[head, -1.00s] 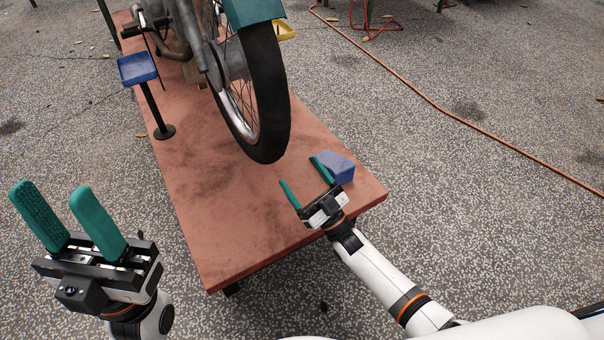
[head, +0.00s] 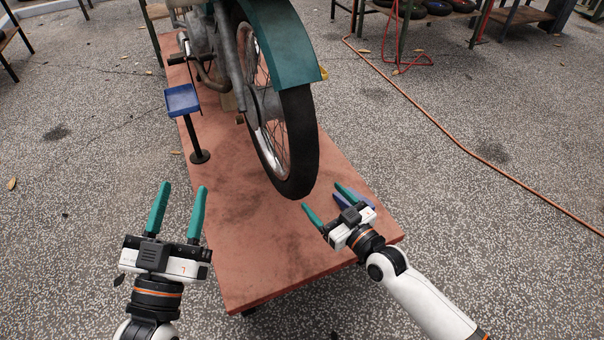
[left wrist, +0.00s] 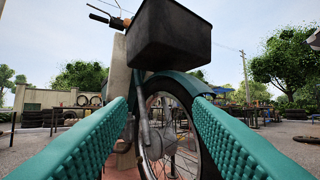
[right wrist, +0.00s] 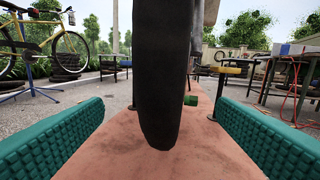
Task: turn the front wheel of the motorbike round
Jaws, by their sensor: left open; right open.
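The motorbike's front wheel (head: 297,150) has a black tyre, wire spokes and a teal mudguard (head: 280,45). It hangs over the red platform (head: 260,255), and its tyre (right wrist: 156,75) fills the middle of the right wrist view. My right gripper (head: 325,202) is open and empty, low in front of the wheel and apart from it, with the tyre between its fingers in its wrist view. My left gripper (head: 178,205) is open and empty, left of the platform's front part. In the left wrist view the wheel (left wrist: 185,135) shows between its fingers, below a black basket (left wrist: 170,35).
A blue tray on a post (head: 183,100) stands on the platform left of the wheel. A blue block (head: 362,201) lies partly hidden behind my right gripper. An orange hose (head: 440,128) crosses the floor at right. The floor around the platform's front is mostly clear.

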